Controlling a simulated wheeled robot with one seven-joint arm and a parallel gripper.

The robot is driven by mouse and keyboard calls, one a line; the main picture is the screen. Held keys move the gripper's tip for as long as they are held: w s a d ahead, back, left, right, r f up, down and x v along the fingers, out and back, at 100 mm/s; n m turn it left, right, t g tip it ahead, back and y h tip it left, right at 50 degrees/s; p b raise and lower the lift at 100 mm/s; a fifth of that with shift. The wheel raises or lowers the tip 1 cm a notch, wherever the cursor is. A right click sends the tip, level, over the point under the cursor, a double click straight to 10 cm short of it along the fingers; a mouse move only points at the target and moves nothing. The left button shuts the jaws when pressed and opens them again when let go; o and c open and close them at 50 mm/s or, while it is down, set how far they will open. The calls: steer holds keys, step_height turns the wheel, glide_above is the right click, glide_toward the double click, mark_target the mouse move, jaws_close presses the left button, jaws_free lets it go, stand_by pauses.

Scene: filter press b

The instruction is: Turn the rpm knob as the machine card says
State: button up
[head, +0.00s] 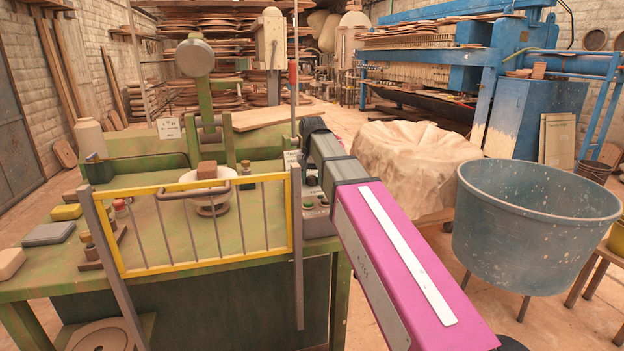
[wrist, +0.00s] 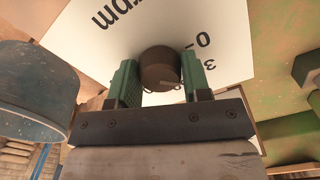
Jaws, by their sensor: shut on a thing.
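In the wrist view the rpm knob (wrist: 160,62) is a dark brown round knob on a white dial plate (wrist: 222,25). The plate shows "rpm", a "0" with a tick and a "3", all upside down or turned. My gripper (wrist: 160,78) has its two green fingers on either side of the knob and is shut on it. Where the knob points is not clear. In the head view my arm hides the knob and gripper. One white card (head: 168,128) stands at the machine's back left and another (head: 291,157) near its right post; their writing is too small to read.
A yellow-framed guard (head: 200,263) stands along the front of the green bench. A control box (head: 318,213) sits at its right corner, close to my arm. A blue tub (head: 535,240) stands to the right. Open floor lies at the far left.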

mark_target(312, 177)
steer(key=o, duration=0.9)
steer(key=shift+o, duration=0.2)
steer(key=shift+r, duration=0.1)
step_height(312, 177, up, 11)
steer(key=shift+f, duration=0.2)
